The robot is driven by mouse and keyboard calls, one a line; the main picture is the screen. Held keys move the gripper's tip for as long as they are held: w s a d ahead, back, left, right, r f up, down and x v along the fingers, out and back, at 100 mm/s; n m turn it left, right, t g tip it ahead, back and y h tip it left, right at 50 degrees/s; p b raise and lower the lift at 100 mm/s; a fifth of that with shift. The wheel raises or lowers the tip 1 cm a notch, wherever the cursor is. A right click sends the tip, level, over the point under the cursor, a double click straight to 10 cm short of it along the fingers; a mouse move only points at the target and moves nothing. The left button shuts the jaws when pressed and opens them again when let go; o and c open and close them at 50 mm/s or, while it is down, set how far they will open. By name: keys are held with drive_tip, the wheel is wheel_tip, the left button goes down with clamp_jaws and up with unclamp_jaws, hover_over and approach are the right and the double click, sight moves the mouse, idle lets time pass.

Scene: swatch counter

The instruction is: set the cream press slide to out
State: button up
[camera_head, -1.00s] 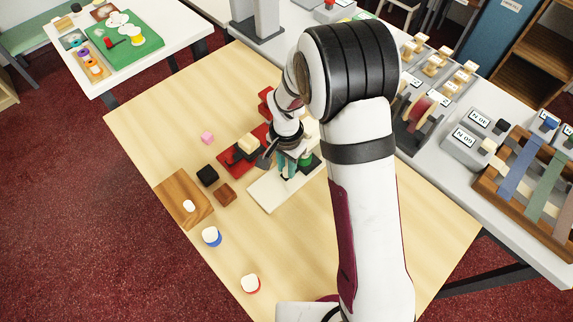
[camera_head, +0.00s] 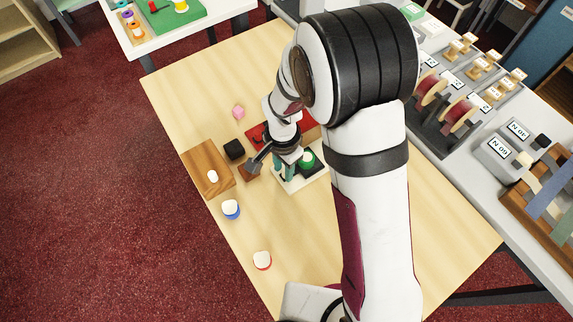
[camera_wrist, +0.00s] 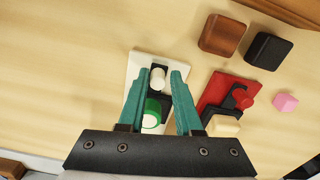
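The cream press is a long cream plate (camera_wrist: 144,62), also visible under my gripper in the head view (camera_head: 290,186). It bears a dark slot with a white rounded knob (camera_wrist: 158,80), seemingly the slide, and a green-ringed white button (camera_wrist: 151,117). The green part also shows in the head view (camera_head: 307,161). My gripper (camera_wrist: 160,72) is open, its teal fingers apart. In the wrist view the knob appears between the fingertips, the green button between the fingers further back. I cannot tell whether either finger touches the knob. The head view mostly hides the slide behind my gripper (camera_head: 287,172).
A red press (camera_wrist: 215,92) with a red knob and cream block lies beside the cream one. A brown block (camera_wrist: 223,34), a black block (camera_wrist: 268,50) and a pink block (camera_wrist: 285,103) stand nearby. A wooden board (camera_head: 199,160) and two white-topped pieces lie at the table's left.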

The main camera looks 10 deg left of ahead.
drive_tip(key=shift+o, duration=1.4)
drive_tip(key=shift+d, duration=0.1)
drive_tip(key=shift+r, duration=0.1)
wheel_tip(320, 180, up, 16)
drive_tip(key=shift+f, duration=0.2)
drive_tip(key=s+d+r+n+y, duration=0.1)
drive_tip(key=s+d+r, duration=0.2)
drive_tip(key=s+d, duration=1.1)
drive_tip(key=s, duration=0.4)
drive_tip(key=shift+n+y, duration=0.3)
drive_tip(key=shift+y, duration=0.1)
